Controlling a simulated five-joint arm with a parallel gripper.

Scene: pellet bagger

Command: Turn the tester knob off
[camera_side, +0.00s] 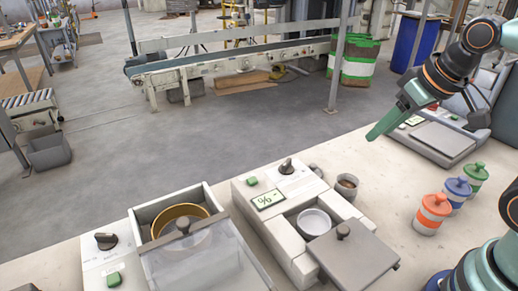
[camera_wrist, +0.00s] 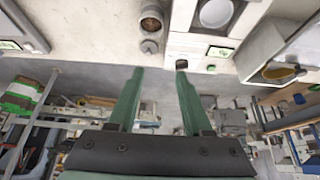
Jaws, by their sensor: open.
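The tester is a white box with a "%" display (camera_side: 268,199), a green button (camera_side: 252,181) and a dark knob (camera_side: 287,166) on its top at the back. Its round pan (camera_side: 314,222) sits in front, beside an opened grey lid (camera_side: 352,256). In the wrist view the dark tester knob (camera_wrist: 181,65) shows just beyond the right fingertip, which seems to cover part of it. My gripper (camera_wrist: 160,72) is open and empty. In the side view my green gripper (camera_side: 372,136) hangs in the air right of the tester, apart from the knob.
A second machine with a brass ring (camera_side: 181,219) and its own black knob (camera_side: 106,241) stands left of the tester. A small cup (camera_side: 347,186) stands right of the tester. Orange (camera_side: 432,213), blue (camera_side: 455,193) and green (camera_side: 475,177) jars and a scale (camera_side: 443,140) are farther right.

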